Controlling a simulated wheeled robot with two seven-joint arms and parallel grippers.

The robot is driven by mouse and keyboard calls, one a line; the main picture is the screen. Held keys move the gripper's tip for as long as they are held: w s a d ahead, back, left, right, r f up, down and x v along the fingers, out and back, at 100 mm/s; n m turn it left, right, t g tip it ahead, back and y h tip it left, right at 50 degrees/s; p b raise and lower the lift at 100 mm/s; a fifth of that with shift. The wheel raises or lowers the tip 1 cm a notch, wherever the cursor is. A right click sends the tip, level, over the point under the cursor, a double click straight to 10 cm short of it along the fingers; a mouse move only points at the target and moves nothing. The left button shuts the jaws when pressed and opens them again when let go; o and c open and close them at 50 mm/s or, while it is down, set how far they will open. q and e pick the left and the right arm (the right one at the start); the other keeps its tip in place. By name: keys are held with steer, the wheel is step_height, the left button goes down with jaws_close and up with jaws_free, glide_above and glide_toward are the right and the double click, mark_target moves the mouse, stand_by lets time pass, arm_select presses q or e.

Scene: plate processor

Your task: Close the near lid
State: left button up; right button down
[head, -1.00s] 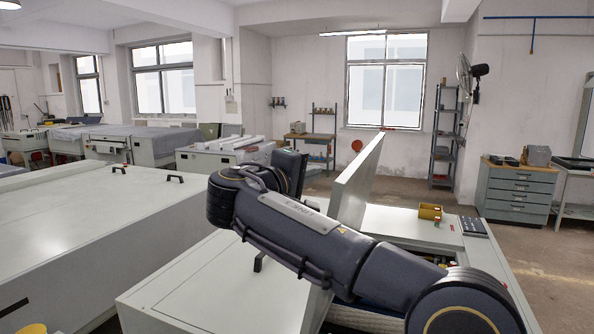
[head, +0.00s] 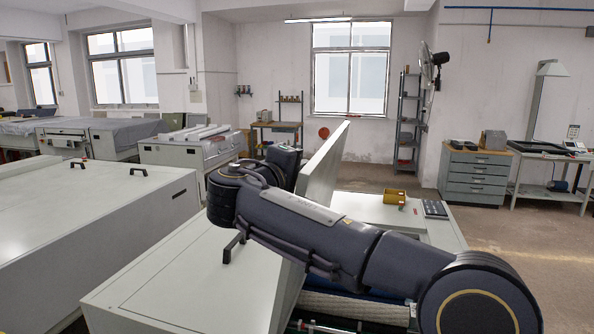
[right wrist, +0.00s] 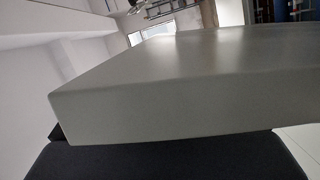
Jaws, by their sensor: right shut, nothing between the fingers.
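The near lid (head: 323,165) is a thick pale grey panel. It stands raised and tilted on the near machine (head: 190,285) in the head view. My right arm comes in from the right and crosses in front of the lid. Its dark hand (head: 285,165) is at the left side of the lid's upper part; the fingers are hidden, and I cannot tell whether it touches the lid. The right wrist view shows a grey slab (right wrist: 165,95) very close, with a dark surface under it. My left gripper is not in view.
A long closed grey machine (head: 90,215) with black handles stands at the left. A yellow bin (head: 394,197) and a black keypad (head: 434,209) sit on the deck beyond the lid. A drawer cabinet (head: 474,175) stands at the back right. Floor at the right is clear.

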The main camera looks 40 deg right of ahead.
steer(key=s+d+f+m+y+b, duration=0.1)
steer(key=s+d+f+m+b, duration=0.3)
steer(key=s+d+f+b, duration=0.7)
steer(key=s+d+f+m+y+b, duration=0.2)
steer(key=s+d+f+m+b, duration=0.4)
steer(key=s+f+b, duration=0.85)
steer(key=s+d+f+m+t+b, duration=0.1)
steer(key=d+f+b, duration=0.3)
steer(key=f+b, duration=0.4)
steer(key=m+b, duration=0.1)
steer(key=b, duration=0.4)
steer(key=shift+s+d+f+t+y+b, duration=0.15)
steer(key=shift+t+y+b, duration=0.15)
steer(key=shift+t+b, duration=0.1)
step_height(320, 180, up, 5)
steer(key=p, duration=0.5)
steer(key=v, duration=0.9)
steer(key=shift+s+a+f+b, duration=0.3)
steer(key=shift+s, duration=0.1)
